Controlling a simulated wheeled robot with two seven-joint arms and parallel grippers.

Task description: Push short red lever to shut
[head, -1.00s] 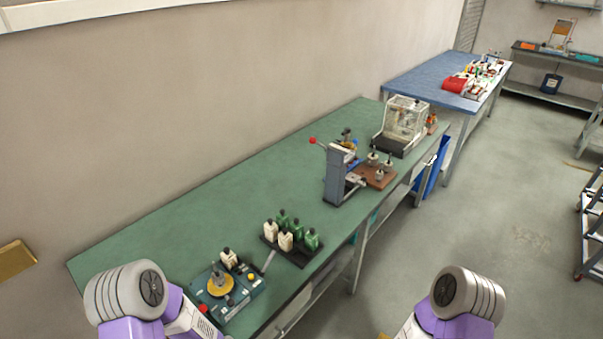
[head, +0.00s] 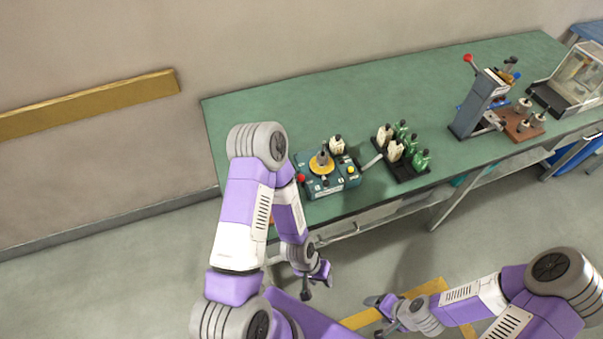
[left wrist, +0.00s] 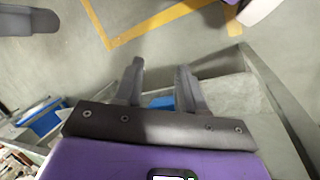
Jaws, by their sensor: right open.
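A teal winding device (head: 335,186) with a yellow disc (head: 321,164) sits near the left end of the green bench. A red knob (head: 302,178) shows at its left front corner; whether a short lever lies under it is too small to tell. A grey press (head: 480,103) further right has a red-ended lever (head: 468,59) pointing up. My left gripper (head: 318,284) hangs below and in front of the bench edge, apart from the device. Its fingers are spread and empty in the left wrist view (left wrist: 160,85). My right gripper (head: 378,312) is open over the floor, right of the left one.
A black tray (head: 412,177) of white and green bottles stands right of the device, with a clear-covered box (head: 575,80) at the far right. The green bench (head: 255,115) is bare behind the device. Yellow tape (head: 430,288) marks the open floor.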

